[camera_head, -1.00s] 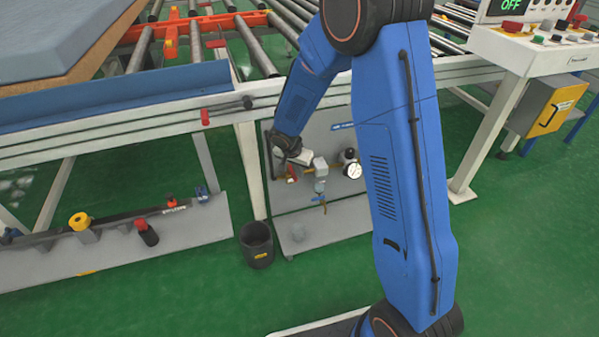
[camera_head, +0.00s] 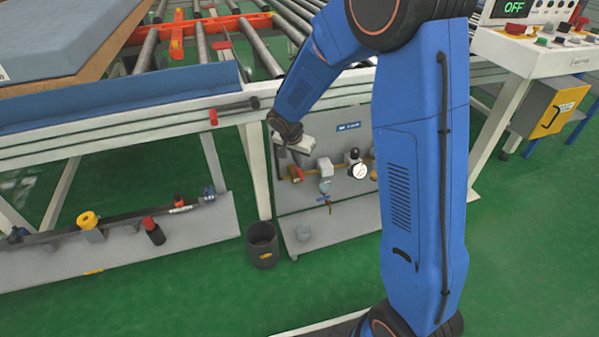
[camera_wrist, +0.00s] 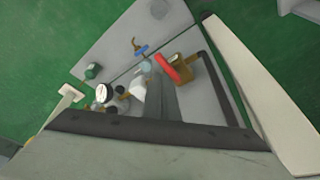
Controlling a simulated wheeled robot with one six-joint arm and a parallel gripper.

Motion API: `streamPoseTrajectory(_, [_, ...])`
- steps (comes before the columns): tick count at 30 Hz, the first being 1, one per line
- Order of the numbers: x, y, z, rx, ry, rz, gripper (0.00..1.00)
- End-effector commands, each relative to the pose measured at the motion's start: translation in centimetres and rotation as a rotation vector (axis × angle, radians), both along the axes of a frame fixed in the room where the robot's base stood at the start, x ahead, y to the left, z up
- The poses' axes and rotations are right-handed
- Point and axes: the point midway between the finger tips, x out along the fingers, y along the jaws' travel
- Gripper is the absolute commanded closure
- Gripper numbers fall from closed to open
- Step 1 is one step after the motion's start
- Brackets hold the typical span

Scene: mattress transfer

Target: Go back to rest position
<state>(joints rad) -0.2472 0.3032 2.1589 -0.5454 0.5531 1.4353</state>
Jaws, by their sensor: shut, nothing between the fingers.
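My gripper (camera_head: 281,164) is shut and empty. In the head view it hangs in front of the grey valve panel below the roller conveyor, up and left of a red-handled brass valve (camera_head: 296,174). In the wrist view the closed fingers (camera_wrist: 161,100) point toward the panel, with the red valve handle (camera_wrist: 168,69) just beyond and right of them. I cannot tell whether they touch anything. The blue-handled valve (camera_head: 326,198) and the round white gauge (camera_head: 360,171) sit to the right. My blue arm covers the panel's right side.
The conveyor frame (camera_head: 120,137) runs above the panel, with a mattress (camera_head: 60,35) at upper left. A dark bin (camera_head: 262,246) stands on the floor beside the panel. A control console (camera_head: 535,50) reading OFF and a yellow box (camera_head: 548,108) are at right. Green floor is open at lower right.

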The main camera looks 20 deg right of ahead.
Motion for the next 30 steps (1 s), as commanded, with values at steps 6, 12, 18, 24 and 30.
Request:
streamPoseTrajectory(6, [0.5,-0.2,2.2,0.0,-0.003,-0.003,1.0])
streamPoseTrajectory(12, [0.4,-0.3,2.7,-0.001,-0.002,-0.002,1.0])
streamPoseTrajectory(18, [-1.2,-1.4,5.2,-0.002,-0.005,0.026,1.0])
streamPoseTrajectory(24, [-5.0,-3.4,9.6,-0.006,-0.003,0.093,1.0])
streamPoseTrajectory(30, [-9.4,-5.2,13.5,-0.01,0.001,0.169,1.0])
